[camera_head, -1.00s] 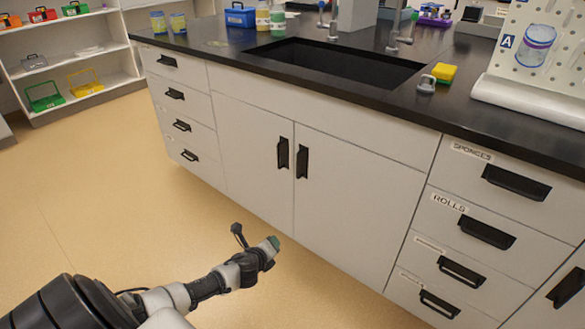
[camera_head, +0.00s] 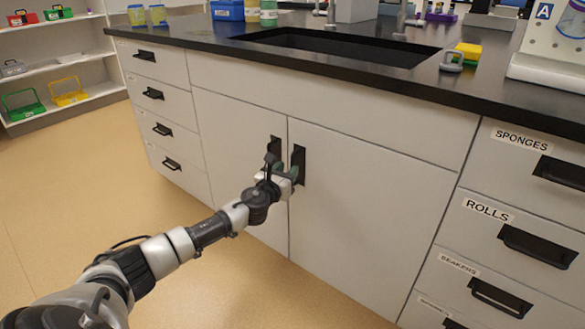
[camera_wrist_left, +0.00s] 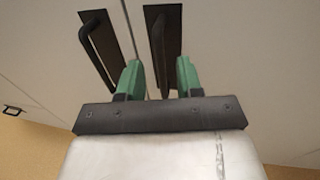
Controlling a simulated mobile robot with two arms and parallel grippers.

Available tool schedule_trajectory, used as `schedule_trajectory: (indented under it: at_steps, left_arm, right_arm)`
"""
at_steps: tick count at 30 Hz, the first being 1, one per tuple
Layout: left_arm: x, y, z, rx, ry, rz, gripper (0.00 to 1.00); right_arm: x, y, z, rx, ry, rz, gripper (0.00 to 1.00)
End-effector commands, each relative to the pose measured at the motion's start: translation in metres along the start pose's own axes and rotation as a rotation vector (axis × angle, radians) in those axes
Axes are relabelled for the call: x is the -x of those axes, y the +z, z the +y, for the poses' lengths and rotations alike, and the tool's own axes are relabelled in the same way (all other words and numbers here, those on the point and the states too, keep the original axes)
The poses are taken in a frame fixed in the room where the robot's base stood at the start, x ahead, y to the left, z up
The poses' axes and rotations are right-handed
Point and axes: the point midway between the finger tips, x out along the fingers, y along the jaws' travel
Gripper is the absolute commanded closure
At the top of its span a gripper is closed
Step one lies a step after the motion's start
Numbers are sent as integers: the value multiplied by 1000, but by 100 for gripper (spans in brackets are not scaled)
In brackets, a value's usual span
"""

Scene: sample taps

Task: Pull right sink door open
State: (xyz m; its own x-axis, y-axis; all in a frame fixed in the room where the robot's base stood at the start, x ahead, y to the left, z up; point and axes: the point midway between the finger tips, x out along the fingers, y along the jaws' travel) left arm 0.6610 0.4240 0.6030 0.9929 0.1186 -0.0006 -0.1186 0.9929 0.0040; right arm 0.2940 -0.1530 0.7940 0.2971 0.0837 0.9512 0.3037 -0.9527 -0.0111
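The right sink door (camera_head: 365,195) is a pale panel below the sink and looks shut. Its black handle (camera_head: 299,158) is near the door's left edge, and it also shows in the wrist view (camera_wrist_left: 160,35). My left gripper (camera_head: 292,172) is at the lower part of this handle. In the wrist view its two green fingers (camera_wrist_left: 158,68) are apart, with the handle's bar seen in the gap between them. I cannot tell whether they touch it. The left door's handle (camera_wrist_left: 97,48) lies just left of the fingers. My right gripper is not in view.
The left sink door (camera_head: 235,150) is beside it and looks shut. Labelled drawers (camera_head: 480,235) with black handles stand on the right, and more drawers (camera_head: 155,125) on the left. The black worktop (camera_head: 215,42) overhangs above. The floor (camera_head: 70,205) in front is clear.

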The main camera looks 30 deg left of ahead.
Motion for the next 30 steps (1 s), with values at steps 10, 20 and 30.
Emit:
schedule_trajectory:
  at_steps: [10,20,30]
  left_arm:
    - [-37,-1,0,2,1,0,64]
    - [-40,0,0,2,-1,0,66]
    - [-40,0,0,2,-1,0,100]
  right_arm:
    - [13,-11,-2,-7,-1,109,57]
    - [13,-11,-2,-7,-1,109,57]
    - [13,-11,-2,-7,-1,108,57]
